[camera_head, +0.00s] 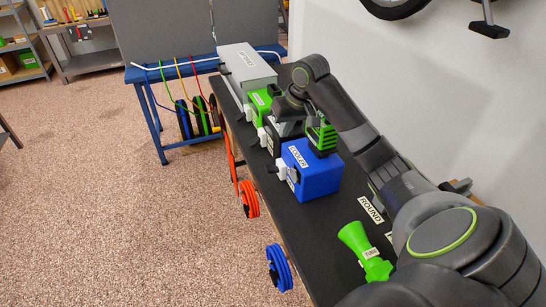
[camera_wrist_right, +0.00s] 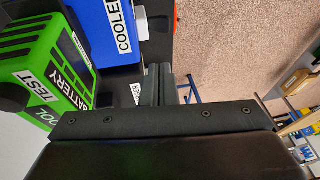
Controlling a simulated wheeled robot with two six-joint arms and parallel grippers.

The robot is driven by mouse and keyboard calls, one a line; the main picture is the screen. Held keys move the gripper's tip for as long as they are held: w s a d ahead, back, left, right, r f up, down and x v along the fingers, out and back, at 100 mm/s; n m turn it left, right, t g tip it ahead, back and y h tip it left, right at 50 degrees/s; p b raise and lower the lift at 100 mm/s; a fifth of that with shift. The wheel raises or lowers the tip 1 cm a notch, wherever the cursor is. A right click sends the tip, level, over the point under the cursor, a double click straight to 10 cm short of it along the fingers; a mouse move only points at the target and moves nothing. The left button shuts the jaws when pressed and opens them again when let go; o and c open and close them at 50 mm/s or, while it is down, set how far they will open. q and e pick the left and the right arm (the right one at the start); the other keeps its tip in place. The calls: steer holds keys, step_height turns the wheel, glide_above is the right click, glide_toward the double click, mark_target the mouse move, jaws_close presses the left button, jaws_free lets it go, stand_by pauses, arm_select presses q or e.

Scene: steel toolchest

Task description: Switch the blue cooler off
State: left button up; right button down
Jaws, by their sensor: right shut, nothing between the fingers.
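The blue cooler (camera_head: 318,178) stands on the black bench top, its white COOLER label facing the bench's front edge. A white switch part (camera_head: 281,169) sticks out from its front side. In the right wrist view the blue cooler (camera_wrist_right: 88,22) is at the top, with a white and dark part (camera_wrist_right: 142,22) beside its label. My right gripper (camera_wrist_right: 160,84) is shut and empty, its fingers pointing toward the cooler and apart from it. In the head view my right gripper (camera_head: 279,142) is just beyond the cooler, fingertips hard to make out. My left gripper is out of view.
A green and black battery tester (camera_head: 322,136) stands behind the cooler; it fills the left of the wrist view (camera_wrist_right: 38,72). A green box (camera_head: 259,103) and a grey box (camera_head: 246,68) stand farther along. A green funnel-shaped object (camera_head: 362,250) lies nearer. Cable reels hang at the front edge.

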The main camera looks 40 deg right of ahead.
steer(key=p, duration=0.2)
glide_toward(268, 167)
steer(key=x, duration=0.5)
steer(key=shift+w+d+r, duration=0.1)
steer(key=shift+w+d, duration=0.05)
steer(key=shift+d, duration=0.25)
steer(key=shift+a+f, duration=0.3)
steer(key=shift+f, duration=0.4)
steer(key=shift+w+a+h+p, duration=0.1)
steer(key=shift+a+h+p, duration=0.05)
steer(key=shift+h+p, duration=0.2)
